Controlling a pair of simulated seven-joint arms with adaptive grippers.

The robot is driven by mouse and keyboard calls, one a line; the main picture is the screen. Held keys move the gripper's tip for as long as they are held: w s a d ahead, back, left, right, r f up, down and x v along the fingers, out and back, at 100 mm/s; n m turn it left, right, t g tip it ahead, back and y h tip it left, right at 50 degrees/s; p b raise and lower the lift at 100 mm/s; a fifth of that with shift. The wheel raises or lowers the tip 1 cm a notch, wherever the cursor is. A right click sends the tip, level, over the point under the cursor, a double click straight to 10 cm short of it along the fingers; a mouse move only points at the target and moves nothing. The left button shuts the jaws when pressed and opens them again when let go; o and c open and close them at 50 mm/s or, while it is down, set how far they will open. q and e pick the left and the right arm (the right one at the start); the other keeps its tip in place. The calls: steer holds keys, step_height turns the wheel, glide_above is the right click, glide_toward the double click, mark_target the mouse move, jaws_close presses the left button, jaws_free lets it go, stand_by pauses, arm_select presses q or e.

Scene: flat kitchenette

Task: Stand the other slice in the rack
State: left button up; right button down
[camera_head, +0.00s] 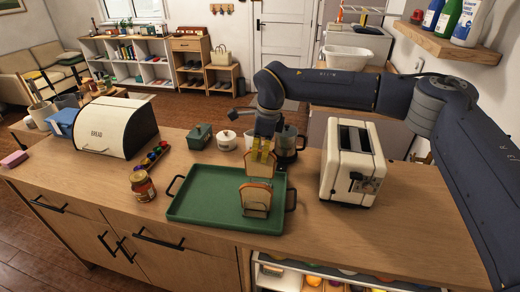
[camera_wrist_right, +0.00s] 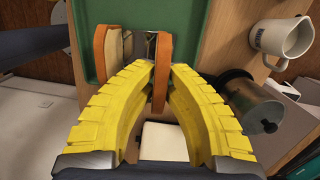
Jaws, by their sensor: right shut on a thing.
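My right gripper (camera_head: 263,146) has its yellow fingers shut on a bread slice (camera_head: 260,166), held upright with its crust edge showing in the right wrist view (camera_wrist_right: 161,75). The held slice is above or just behind the rack (camera_wrist_right: 141,44); I cannot tell whether it touches it. Another slice (camera_head: 255,200) stands upright in the rack on the right part of the green tray (camera_head: 208,200). This slice also shows left of the held one in the right wrist view (camera_wrist_right: 102,55). The slices and fingers hide most of the rack. My left gripper is not in view.
A cream toaster (camera_head: 344,188) stands right of the tray. A jam jar (camera_head: 142,186) and bread box (camera_head: 113,128) are on the left. The tray's left half is empty.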

mark_target(260, 177)
steer(key=shift+f, duration=1.6)
steer(key=shift+f, duration=0.1)
steer(key=c, duration=1.4)
jaws_free()
steer(key=shift+r, duration=4)
